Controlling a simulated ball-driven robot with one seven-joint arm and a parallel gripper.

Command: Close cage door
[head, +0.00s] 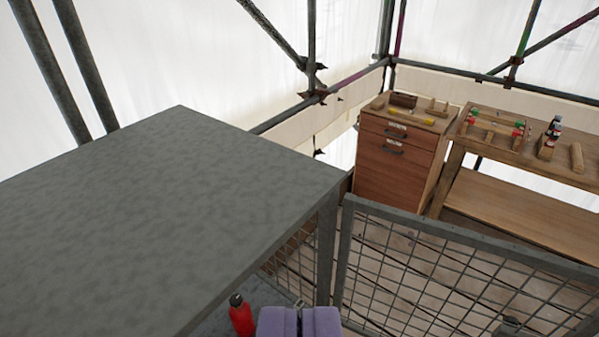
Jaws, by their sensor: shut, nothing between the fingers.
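The cage (170,210) fills the left with its flat grey top, a grey corner post and wire mesh under the top. The cage door (440,270), a grey frame with wire mesh, stands open and reaches from near the corner post toward the lower right. A narrow gap shows between its upright edge and the post. My gripper (299,322) shows at the bottom edge as two purple fingers side by side, shut and empty. It is left of the door and in front of the corner post. The door's lower part is cut off.
A red bottle (241,316) with a dark cap stands just left of my gripper. A wooden drawer cabinet (395,165) and a workbench (520,205) with tools stand behind the door. Scaffold poles (311,45) and white sheeting enclose the place.

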